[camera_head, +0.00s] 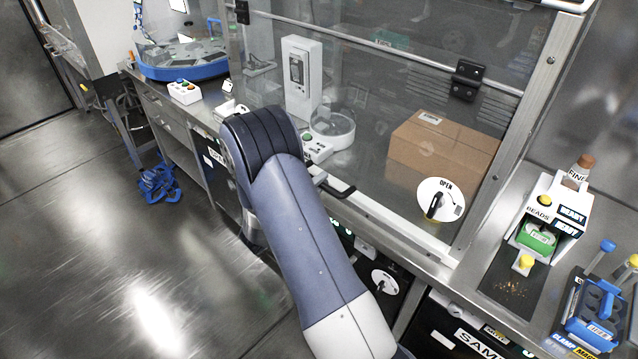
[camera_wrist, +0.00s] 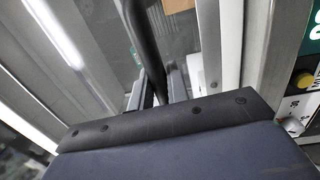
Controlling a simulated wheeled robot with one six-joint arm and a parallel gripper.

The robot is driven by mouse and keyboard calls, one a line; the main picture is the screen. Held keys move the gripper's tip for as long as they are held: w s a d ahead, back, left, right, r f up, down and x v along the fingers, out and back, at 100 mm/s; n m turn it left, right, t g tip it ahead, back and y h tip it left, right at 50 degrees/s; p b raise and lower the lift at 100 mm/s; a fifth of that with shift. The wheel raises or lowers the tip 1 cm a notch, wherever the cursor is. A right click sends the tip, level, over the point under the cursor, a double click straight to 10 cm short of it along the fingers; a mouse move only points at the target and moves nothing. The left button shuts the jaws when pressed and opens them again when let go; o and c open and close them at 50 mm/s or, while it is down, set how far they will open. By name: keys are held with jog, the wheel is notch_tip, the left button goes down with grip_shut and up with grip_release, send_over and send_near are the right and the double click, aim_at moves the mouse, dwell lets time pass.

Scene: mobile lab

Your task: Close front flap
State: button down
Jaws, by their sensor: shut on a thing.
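The front flap (camera_head: 370,110) is a large clear panel on black hinges, hanging across the front of the metal-framed enclosure. Its pale lower edge is near the bench's front rim; I cannot tell if any gap is left. A black bar handle (camera_head: 332,188) shows at the lower part of the flap, partly behind my arm. In the wrist view the dark handle (camera_wrist: 145,45) runs down between the fingers of my gripper (camera_wrist: 160,88), which is shut on it. In the head view my gripper is hidden behind my arm.
Behind the flap are a cardboard box (camera_head: 440,150), a white device (camera_head: 301,78) and a round clear-covered device (camera_head: 332,128). A round OPEN dial (camera_head: 440,199) is at the lower right. A bead dispenser (camera_head: 548,215) and blue rack (camera_head: 597,310) stand right. Floor at left is mostly clear.

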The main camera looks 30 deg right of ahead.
aim_at(332, 176)
jog(key=shift+f, duration=0.1)
jog(key=d+b, duration=0.2)
jog(key=w+d+f+b, duration=0.1)
jog(key=shift+d, duration=0.1)
jog(key=shift+w+d, duration=0.15)
jog(key=shift+d, duration=0.2)
jog(key=shift+r, duration=0.25)
jog(key=c, duration=1.8)
grip_release()
jog(key=o, duration=0.3)
jog(key=shift+w+d+f, duration=0.1)
jog(key=shift+d, duration=0.05)
jog(key=shift+o, duration=0.5)
